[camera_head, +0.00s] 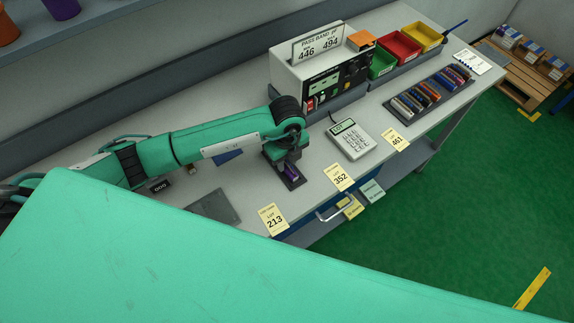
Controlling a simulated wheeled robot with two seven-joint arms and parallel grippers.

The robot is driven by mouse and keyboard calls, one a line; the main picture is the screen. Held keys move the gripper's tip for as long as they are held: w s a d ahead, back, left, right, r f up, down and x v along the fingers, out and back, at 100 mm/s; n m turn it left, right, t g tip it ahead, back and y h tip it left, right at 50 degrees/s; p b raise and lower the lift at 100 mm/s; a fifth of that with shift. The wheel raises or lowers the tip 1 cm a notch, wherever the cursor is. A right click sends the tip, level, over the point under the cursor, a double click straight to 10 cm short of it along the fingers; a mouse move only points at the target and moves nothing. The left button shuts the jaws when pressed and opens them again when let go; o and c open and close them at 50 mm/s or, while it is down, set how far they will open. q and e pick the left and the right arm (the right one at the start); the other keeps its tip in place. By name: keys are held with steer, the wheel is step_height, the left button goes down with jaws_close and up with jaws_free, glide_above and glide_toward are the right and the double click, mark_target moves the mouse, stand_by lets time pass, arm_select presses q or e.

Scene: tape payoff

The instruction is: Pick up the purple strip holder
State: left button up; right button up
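A small purple strip holder (291,171) sits on a dark plate (298,184) near the front edge of the bench. My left gripper (288,161) points down right at it and covers its upper part. Whether the fingers are around it, touching it or closed on it is too small and too hidden to tell. My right gripper is not in view.
A grey-white bench (235,186) carries a tester (320,75), a keypad (351,140) and a rack (428,97) of coloured holders. Green (381,65), red (398,48) and yellow (422,37) bins stand behind. Yellow cards, including one reading 352 (339,178), line the front edge.

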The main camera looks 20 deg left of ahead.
arm_select(q)
jaws_close()
steer(key=shift+r, duration=0.1)
